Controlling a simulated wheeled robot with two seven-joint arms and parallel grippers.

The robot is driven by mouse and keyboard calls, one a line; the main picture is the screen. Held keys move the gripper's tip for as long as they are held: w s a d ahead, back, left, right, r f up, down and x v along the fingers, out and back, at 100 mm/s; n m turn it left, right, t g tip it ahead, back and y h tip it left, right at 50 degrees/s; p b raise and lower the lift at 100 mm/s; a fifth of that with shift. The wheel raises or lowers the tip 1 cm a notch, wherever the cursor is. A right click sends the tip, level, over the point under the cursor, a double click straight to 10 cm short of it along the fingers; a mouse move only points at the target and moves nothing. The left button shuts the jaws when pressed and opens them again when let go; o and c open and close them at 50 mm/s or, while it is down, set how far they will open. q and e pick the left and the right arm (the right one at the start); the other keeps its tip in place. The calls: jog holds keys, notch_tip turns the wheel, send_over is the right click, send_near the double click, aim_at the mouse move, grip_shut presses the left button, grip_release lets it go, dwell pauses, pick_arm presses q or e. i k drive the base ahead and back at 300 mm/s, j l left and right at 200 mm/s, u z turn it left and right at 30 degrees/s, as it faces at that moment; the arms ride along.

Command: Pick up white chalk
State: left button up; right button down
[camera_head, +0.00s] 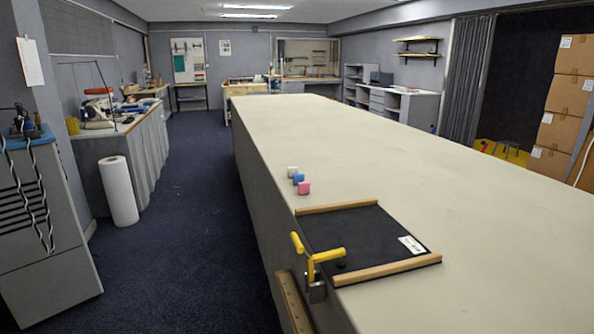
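A small white chalk (292,171) stands near the left edge of the long cloth table (420,180). A blue chalk (298,179) is just in front of it, and a pink chalk (304,188) is in front of the blue one. The three form a short slanting row, close together; I cannot tell whether they touch. The white chalk's lower part is partly covered by the blue one. Neither of my grippers shows in the head view.
A black board (350,232) with wooden strips lies nearer on the table. A yellow-handled clamp (317,262) stands at the table's left edge, beside a wooden ruler-like strip (293,303). The tabletop right of and beyond the chalks is clear. A blue-carpeted aisle (205,220) runs along the left.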

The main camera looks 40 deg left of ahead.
aim_at(292, 170)
jog(key=i+j+z, duration=0.15)
jog(key=j, duration=0.3)
jog(key=i+j+z, duration=0.1)
jog(key=j, duration=0.4)
jog(key=i+j+z, duration=0.15)
jog(key=j, duration=0.35)
jog(key=i+j+z, duration=0.1)
jog(key=j, duration=0.4)
